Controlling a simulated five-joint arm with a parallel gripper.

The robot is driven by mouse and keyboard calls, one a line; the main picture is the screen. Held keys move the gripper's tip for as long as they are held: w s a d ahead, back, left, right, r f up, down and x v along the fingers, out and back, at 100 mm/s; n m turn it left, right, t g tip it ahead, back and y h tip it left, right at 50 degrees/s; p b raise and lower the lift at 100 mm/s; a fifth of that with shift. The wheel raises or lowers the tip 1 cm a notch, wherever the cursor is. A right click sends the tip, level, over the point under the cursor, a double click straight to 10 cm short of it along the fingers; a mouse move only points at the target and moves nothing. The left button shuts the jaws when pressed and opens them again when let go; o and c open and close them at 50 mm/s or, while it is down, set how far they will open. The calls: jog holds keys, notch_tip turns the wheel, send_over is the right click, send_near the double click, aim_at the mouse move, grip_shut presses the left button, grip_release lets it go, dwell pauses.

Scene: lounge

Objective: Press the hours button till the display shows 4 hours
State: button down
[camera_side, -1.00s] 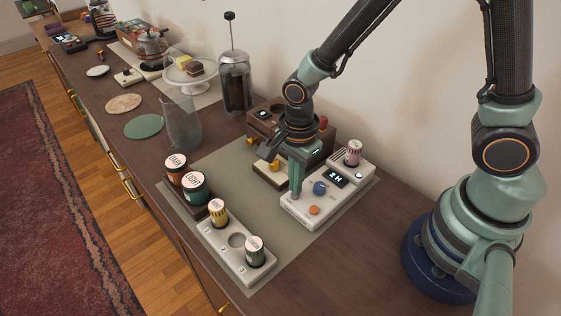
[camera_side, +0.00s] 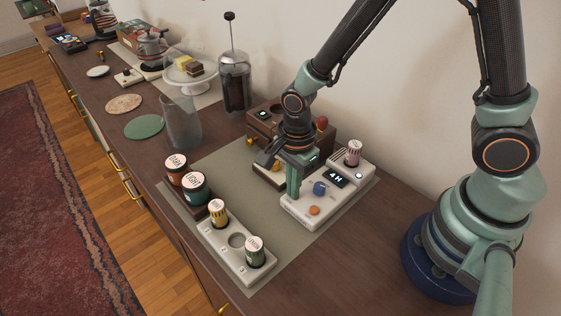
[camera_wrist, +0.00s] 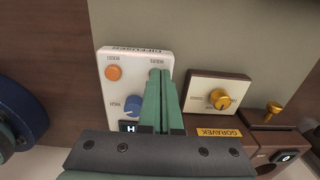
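The white diffuser box (camera_side: 300,221) stands on the grey-green mat, and its dark display (camera_side: 335,176) reads 4H. It carries a blue knob (camera_side: 320,188) and an orange button (camera_side: 314,210). In the wrist view the white box (camera_wrist: 111,54) shows the orange button (camera_wrist: 114,73), the blue knob (camera_wrist: 133,105) and part of the display (camera_wrist: 128,126). My gripper (camera_side: 293,195) points down at the box's left corner, its fingers together. In the wrist view its fingertips (camera_wrist: 160,76) cover the spot beside a small printed label. The button there is hidden, and I cannot tell whether they touch it.
A pink-labelled vial (camera_side: 353,153) stands in the box's back part. A wooden unit (camera_side: 262,119) with a cream-faced dial panel (camera_wrist: 218,96) is behind. A white rack (camera_side: 223,248) with small jars and two larger jars (camera_side: 194,188) stand to the left. Bare mat lies between.

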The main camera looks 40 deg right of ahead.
jog(key=shift+s+d+f, duration=0.1)
jog(key=shift+s+f, duration=0.25)
jog(key=shift+f, duration=0.05)
notch_tip(320, 180, up, 15)
jog(key=shift+w, duration=0.35)
dwell(0.4)
jog(key=s+d+r+n+t, duration=0.1)
jog(key=d+r+n, duration=0.3)
jog(key=n, duration=0.5)
jog(key=s+d+r+n+t, duration=0.1)
jog(key=d+r+n+t, duration=0.3)
jog(key=d+n, duration=0.3)
jog(key=shift+d+n, duration=0.15)
jog(key=shift+n, duration=0.85)
